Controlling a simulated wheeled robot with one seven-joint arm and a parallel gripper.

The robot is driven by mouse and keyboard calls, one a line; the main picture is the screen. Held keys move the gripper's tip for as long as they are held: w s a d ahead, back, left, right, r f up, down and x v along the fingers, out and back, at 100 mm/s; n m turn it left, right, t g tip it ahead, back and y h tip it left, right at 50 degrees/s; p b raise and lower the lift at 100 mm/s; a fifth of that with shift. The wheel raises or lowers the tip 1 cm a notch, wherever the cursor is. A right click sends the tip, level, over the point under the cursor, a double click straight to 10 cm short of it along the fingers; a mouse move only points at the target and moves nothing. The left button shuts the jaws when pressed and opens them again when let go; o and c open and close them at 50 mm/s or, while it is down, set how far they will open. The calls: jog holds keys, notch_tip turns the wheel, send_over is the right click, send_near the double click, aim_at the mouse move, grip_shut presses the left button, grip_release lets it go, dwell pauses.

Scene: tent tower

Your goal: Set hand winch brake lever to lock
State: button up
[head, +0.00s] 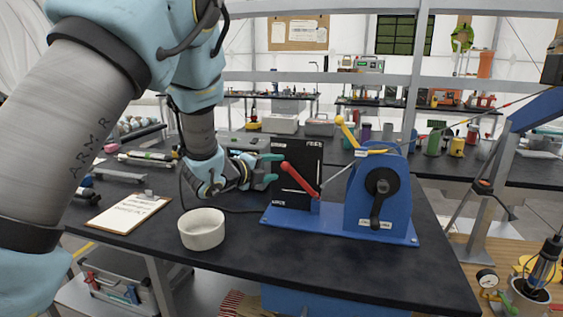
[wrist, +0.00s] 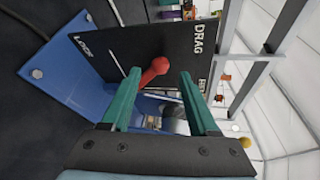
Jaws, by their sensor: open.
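The blue hand winch (head: 368,207) stands on the black bench. Its red brake lever (head: 300,180) rises up and left from its pivot, in front of a black panel (head: 305,158). The panel is marked FREE at the top right and LOCK at the bottom left; the wrist view also shows DRAG. The lever's red knob (wrist: 156,70) appears between the LOCK and DRAG marks. My gripper (head: 269,168) is open, just left of the knob. In the wrist view, its teal fingers (wrist: 160,76) appear on either side of the lever, without clear contact.
A white bowl (head: 202,229) and a clipboard (head: 129,214) lie on the bench left of the winch. A yellow lever (head: 347,130) and a black crank (head: 378,200) are on the winch.

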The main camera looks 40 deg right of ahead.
aim_at(283, 165)
jog(key=shift+p+x, duration=0.5)
jog(key=shift+x, duration=1.55)
jog(key=shift+c, duration=0.2)
grip_shut()
